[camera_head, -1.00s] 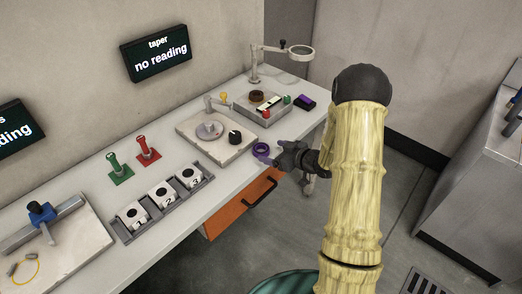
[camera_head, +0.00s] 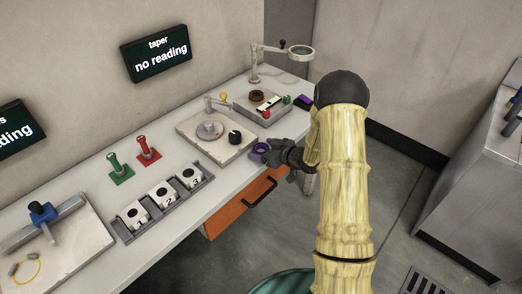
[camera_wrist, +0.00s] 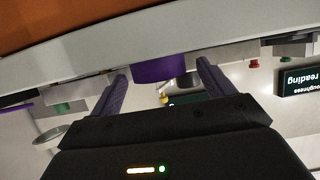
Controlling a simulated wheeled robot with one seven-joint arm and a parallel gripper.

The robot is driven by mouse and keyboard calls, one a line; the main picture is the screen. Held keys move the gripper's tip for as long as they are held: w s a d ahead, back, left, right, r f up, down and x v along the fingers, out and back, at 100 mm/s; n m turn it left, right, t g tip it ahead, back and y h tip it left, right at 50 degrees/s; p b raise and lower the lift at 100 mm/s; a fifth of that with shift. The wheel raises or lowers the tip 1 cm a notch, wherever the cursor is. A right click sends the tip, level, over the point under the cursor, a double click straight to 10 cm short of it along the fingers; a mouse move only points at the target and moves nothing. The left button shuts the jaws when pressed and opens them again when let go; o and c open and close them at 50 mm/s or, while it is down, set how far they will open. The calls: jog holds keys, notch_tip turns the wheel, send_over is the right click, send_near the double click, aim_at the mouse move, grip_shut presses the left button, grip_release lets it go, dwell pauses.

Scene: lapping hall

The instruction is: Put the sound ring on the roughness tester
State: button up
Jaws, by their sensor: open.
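A short purple ring (camera_head: 260,148) stands on the bench near its front edge; it also shows in the wrist view (camera_wrist: 160,67). I cannot tell from its look whether it is the sound one. My gripper (camera_head: 268,154) is open, with its purple fingers (camera_wrist: 162,78) on either side of the ring's near part and visible gaps to it. It holds nothing. The likely roughness tester (camera_head: 62,243) is a pale slab with a grey rail and blue clamp at far left, below a partly cut-off screen. A roughness screen (camera_wrist: 302,80) shows upside down in the wrist view.
A pale plate with a dial (camera_head: 190,129) lies behind the ring. A grey box (camera_head: 243,105) bears a brown ring. A magnifier (camera_head: 300,51), red (camera_head: 149,154) and green (camera_head: 121,172) plug gauges and numbered white blocks (camera_head: 163,194) stand along the bench.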

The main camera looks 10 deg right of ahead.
jog(key=c, duration=1.2)
jog(key=shift+o, duration=0.2)
jog(key=shift+r, duration=0.15)
notch_tip(320, 180, up, 10)
jog(key=shift+p, duration=0.3)
jog(key=shift+a, duration=0.1)
